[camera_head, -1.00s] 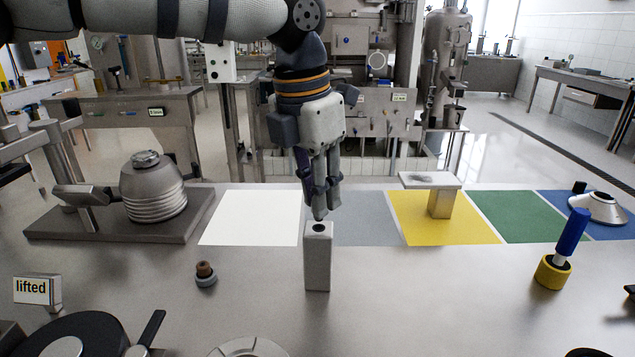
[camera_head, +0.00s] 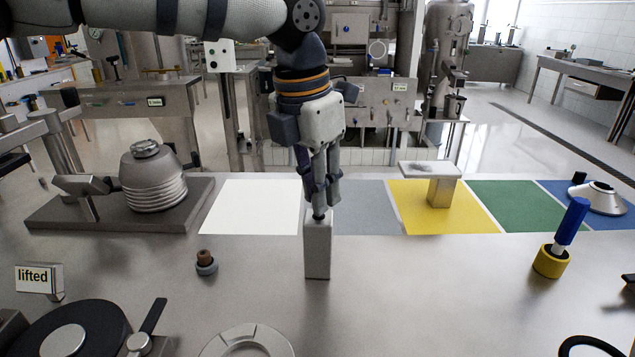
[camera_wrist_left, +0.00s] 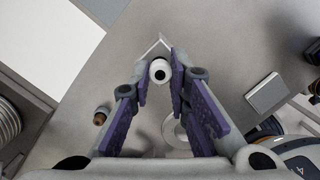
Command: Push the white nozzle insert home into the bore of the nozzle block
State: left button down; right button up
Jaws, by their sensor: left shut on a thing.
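The nozzle block (camera_head: 317,250) is an upright grey metal post near the middle of the bench in the head view. My left gripper (camera_head: 321,210) points straight down with its fingertips at the block's top, and they hide the bore. In the left wrist view, the white nozzle insert (camera_wrist_left: 158,64), a pale ring with a dark centre, sits between the fingertips of my left gripper (camera_wrist_left: 161,80), which is shut on it. A pale corner of the block (camera_wrist_left: 160,43) shows behind the insert. How deep the insert sits in the bore cannot be seen. My right gripper is not in view.
A small brown-topped grey piece (camera_head: 206,262) stands left of the block. A ribbed bowl assembly (camera_head: 152,178) is at the back left. White, grey, yellow, green and blue mats line the back edge. A blue-handled tool in a yellow holder (camera_head: 550,262) stands at right.

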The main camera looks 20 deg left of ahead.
pick_arm(q)
jog(key=shift+f, duration=0.55)
jog(key=shift+f, duration=0.3)
jog(key=c, duration=1.4)
grip_release()
jog(key=shift+c, duration=0.2)
notch_tip(320, 180, up, 16)
jog(key=s+a, duration=0.1)
jog(key=shift+s, duration=0.2)
